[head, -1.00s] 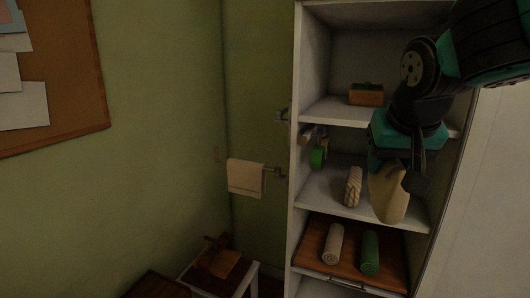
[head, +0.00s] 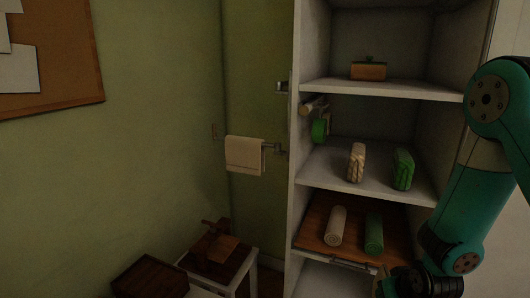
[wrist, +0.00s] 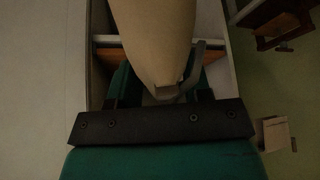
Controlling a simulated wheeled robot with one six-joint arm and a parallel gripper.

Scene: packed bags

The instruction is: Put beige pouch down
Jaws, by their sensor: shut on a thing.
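The beige pouch (wrist: 153,38) hangs in my gripper (wrist: 160,88) in the wrist view, its narrow end between the fingers. My gripper is shut on it. In the head view my gripper (head: 420,287) is low at the bottom edge, in front of the cabinet's lower part. The pouch cannot be made out there.
A white cabinet (head: 294,200) holds an orange box (head: 368,71) above, a beige (head: 356,163) and a green braided bag (head: 403,169) below. A wooden board (head: 311,232) bears a beige (head: 336,226) and a green roll (head: 374,234).

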